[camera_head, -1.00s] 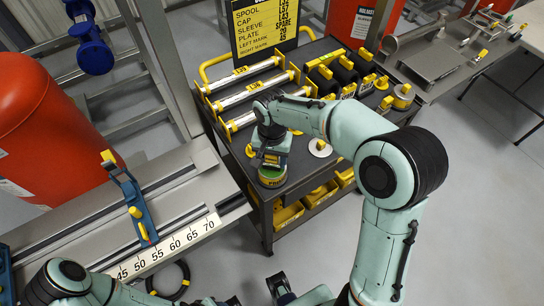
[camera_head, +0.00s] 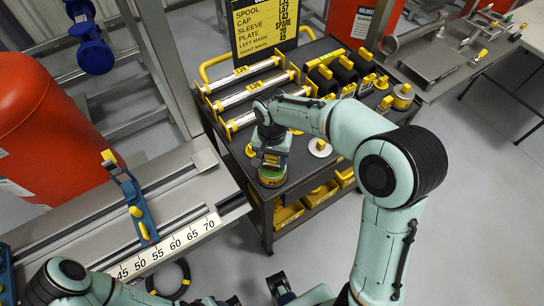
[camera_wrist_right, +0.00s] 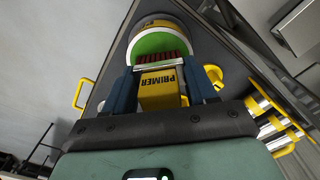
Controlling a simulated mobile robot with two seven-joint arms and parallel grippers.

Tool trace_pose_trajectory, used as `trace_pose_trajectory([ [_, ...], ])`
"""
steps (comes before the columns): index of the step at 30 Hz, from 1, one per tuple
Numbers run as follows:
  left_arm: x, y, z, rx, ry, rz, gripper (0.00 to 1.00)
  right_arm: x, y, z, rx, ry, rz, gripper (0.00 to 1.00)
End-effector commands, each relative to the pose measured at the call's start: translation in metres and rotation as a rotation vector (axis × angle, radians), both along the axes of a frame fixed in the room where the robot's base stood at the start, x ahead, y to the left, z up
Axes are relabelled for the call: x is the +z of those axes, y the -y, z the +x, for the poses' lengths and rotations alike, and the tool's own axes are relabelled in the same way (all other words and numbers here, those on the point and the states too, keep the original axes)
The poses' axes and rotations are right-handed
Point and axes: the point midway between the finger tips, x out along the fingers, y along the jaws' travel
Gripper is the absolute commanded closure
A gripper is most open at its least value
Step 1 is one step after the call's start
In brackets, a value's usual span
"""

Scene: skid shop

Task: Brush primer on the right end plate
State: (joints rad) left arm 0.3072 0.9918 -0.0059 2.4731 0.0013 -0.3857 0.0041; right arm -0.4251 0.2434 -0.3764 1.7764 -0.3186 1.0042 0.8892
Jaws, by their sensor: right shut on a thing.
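My right gripper (camera_head: 272,156) is at the front left part of the dark cart top, above a small round pot (camera_head: 271,179) with a yellow and green band. In the right wrist view its two blue fingers (camera_wrist_right: 163,92) are shut on a yellow brush (camera_wrist_right: 160,90) marked PRIMER. The brush's reddish bristles (camera_wrist_right: 163,57) face the pot's green inside (camera_wrist_right: 160,42); whether they touch it I cannot tell. Which thing is the right end plate I cannot tell. My left arm runs along the bottom edge; the state of its gripper is unclear.
A pale disc with a yellow knob (camera_head: 320,148) lies right of the pot. Yellow-ended tubes (camera_head: 248,92) and black sleeves (camera_head: 342,70) stand behind. A steel bench (camera_head: 80,232) with a number scale (camera_head: 165,246) and a blue clamp (camera_head: 130,195) is at left. Floor right of the cart is clear.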

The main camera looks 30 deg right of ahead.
Motion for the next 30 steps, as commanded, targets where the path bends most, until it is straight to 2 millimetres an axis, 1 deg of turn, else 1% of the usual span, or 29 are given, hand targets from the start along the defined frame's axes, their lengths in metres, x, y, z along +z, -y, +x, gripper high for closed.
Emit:
trace_pose_trajectory([
  [2, 0.001, 0.0, 0.001, 0.0, 0.0, 0.0, 0.53, 0.0, 0.0, -0.001, 0.0, -0.006, 0.0, 0.68],
  [5, 0.006, 0.0, 0.002, 0.0, 0.002, 0.0, 0.53, 0.005, 0.0, -0.001, 0.0, -0.006, 0.0, 0.68],
  [21, 0.043, 0.0, 0.02, 0.0, 0.022, 0.0, 0.53, 0.051, 0.0, 0.0, 0.0, 0.0, 0.0, 0.68],
  [27, 0.054, 0.0, 0.027, 0.0, 0.031, 0.0, 0.53, 0.067, 0.0, 0.0, 0.0, -0.001, 0.001, 0.68],
  [30, 0.057, 0.0, 0.029, 0.0, 0.033, 0.0, 0.53, 0.071, 0.0, 0.0, 0.0, -0.001, 0.0, 0.68],
])
